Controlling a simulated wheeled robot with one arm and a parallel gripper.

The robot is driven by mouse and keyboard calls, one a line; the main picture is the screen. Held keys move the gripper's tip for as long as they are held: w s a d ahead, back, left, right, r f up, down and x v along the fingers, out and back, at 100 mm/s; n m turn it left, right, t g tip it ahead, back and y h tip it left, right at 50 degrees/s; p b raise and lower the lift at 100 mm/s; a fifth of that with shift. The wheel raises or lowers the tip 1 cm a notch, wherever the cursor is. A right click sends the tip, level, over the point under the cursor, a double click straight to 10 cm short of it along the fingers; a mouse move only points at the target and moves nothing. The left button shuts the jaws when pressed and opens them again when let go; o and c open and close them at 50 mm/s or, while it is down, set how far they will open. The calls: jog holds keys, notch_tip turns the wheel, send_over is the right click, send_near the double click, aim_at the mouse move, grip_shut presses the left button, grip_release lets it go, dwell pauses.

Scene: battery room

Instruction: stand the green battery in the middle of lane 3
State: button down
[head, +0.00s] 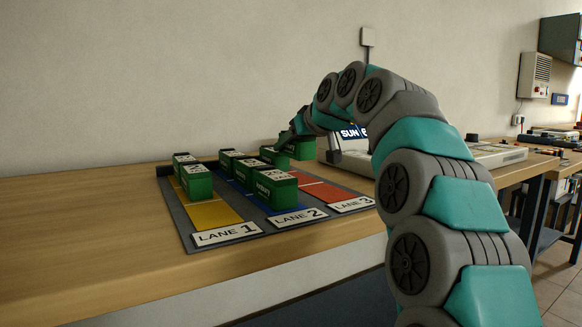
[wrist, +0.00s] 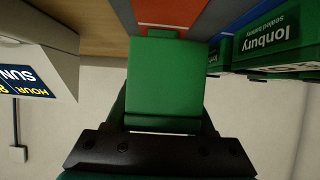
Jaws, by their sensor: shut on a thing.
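My gripper (head: 291,137) is shut on a green battery (head: 303,149) and holds it near the back end of lane 3. In the wrist view the held battery (wrist: 166,75) fills the middle, between my fingers. I cannot tell whether its base touches the board. Lane 3 (head: 322,191) is the red strip at the right of the board, behind its white "LANE 3" plate (head: 352,205). Its front part is bare. The red strip (wrist: 170,11) also shows beyond the held battery in the wrist view.
Several green batteries stand on the board, on yellow lane 1 (head: 212,214) and blue lane 2 (head: 255,203). One battery (head: 276,188) stands at lane 2's front, left of lane 3. A pale device (head: 356,160) with a "SUN" sign stands behind right. Bare bench (head: 110,240) lies left.

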aim_at(308, 151)
jog(key=shift+f, duration=0.55)
jog(key=shift+f, duration=0.1)
jog(key=shift+f, duration=1.7)
jog(key=shift+f+b, duration=0.2)
jog(key=shift+b, duration=0.2)
jog(key=shift+c, duration=1.3)
grip_release()
jog(key=shift+r, duration=0.1)
jog(key=shift+s+d+r, duration=0.25)
jog(key=shift+s+r, duration=0.05)
jog(key=v, duration=1.1)
jog(key=shift+s, duration=0.15)
